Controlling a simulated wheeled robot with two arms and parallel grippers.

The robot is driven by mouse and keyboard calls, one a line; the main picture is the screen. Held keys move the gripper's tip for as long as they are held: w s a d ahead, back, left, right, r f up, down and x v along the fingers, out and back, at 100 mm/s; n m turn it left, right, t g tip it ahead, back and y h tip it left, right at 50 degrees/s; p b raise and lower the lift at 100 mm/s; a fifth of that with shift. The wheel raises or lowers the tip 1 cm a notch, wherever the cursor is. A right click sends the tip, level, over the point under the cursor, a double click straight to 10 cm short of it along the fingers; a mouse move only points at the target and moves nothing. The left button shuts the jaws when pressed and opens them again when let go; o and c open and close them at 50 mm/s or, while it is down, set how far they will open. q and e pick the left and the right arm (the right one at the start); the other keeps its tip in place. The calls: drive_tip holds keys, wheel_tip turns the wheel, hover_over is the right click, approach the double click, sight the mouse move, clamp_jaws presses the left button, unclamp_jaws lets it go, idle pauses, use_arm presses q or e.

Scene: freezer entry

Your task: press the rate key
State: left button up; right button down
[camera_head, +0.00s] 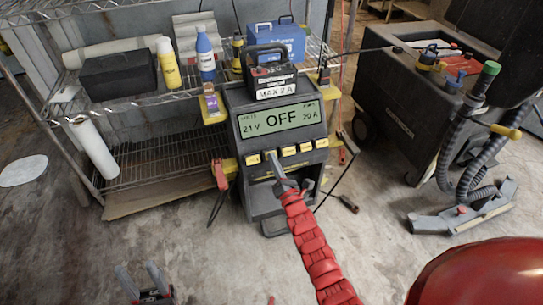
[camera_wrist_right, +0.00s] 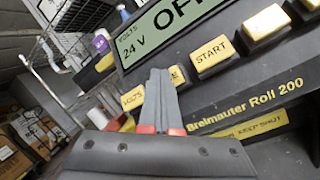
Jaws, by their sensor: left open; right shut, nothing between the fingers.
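The grey charger (camera_head: 233,98) has a green display (camera_head: 281,119) reading 24 V, OFF and 20 A. Below the display is a row of yellow keys. In the right wrist view, the volts key (camera_wrist_right: 132,98) is at left and the start key (camera_wrist_right: 211,56) at right. Between them is a yellow key (camera_wrist_right: 178,76) mostly hidden by my fingers; only the end of its label shows. My right gripper (camera_head: 270,154) is shut and empty, its tips (camera_wrist_right: 158,72) over this key. I cannot tell whether they touch it. My left gripper (camera_head: 141,277) is open and empty, low at left.
A wire shelf (camera_head: 150,160) with bottles (camera_head: 205,57) and boxes stands behind and left of the charger. Clamps and cables hang at the charger's sides. A dark floor machine (camera_head: 400,110) with hoses stands right.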

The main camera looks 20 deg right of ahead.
drive_tip(key=shift+s+r, duration=0.1)
drive_tip(key=shift+s+r+p, duration=0.35)
drive_tip(key=shift+s, duration=0.3)
drive_tip(key=s+r, duration=0.1)
drive_tip(key=s+p, duration=0.1)
drive_tip(key=s+r, duration=0.1)
drive_tip(key=s, duration=0.1)
drive_tip(key=shift+s+d+r+p, duration=0.1)
drive_tip(key=shift+r+p, duration=0.25)
idle(0.6)
